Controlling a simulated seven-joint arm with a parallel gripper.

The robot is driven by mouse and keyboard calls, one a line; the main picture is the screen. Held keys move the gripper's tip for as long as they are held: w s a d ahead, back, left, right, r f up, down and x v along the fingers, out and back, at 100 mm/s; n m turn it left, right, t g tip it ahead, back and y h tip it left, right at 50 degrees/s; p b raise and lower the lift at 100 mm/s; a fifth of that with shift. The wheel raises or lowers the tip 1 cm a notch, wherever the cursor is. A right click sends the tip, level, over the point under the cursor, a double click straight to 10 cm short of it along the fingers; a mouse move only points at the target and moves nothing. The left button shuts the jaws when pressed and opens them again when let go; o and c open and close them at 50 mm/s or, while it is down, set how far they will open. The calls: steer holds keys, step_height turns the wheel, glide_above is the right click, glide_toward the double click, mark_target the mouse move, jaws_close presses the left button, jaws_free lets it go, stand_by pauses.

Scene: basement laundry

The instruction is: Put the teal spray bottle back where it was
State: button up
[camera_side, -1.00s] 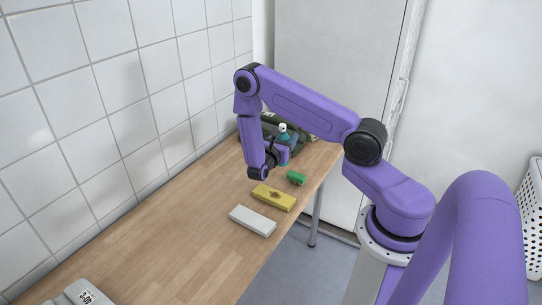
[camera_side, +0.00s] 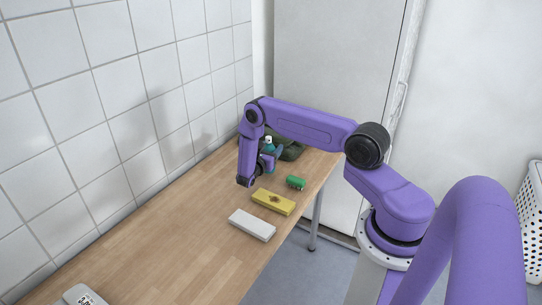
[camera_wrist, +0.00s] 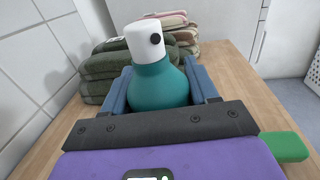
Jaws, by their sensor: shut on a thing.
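The teal spray bottle (camera_wrist: 158,86) with a white head stands upright between the two blue fingers of my gripper (camera_wrist: 160,88) in the wrist view. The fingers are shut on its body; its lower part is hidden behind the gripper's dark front. In the side view the bottle (camera_side: 269,146) shows small beside my gripper (camera_side: 268,160), low over the far part of the table, in front of the dark green folded stack. I cannot tell whether its base touches the table.
Folded dark green cloths (camera_wrist: 104,72) and other folded cloths (camera_wrist: 172,20) lie behind the bottle. A green object (camera_side: 295,183), a yellow block (camera_side: 273,201) and a white block (camera_side: 252,225) lie nearer on the wooden table (camera_side: 160,230). The tiled wall borders the left; the table's left middle is clear.

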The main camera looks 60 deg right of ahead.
steer(key=shift+f, duration=1.4)
steer(key=shift+f, duration=0.15)
steer(key=o, duration=1.3)
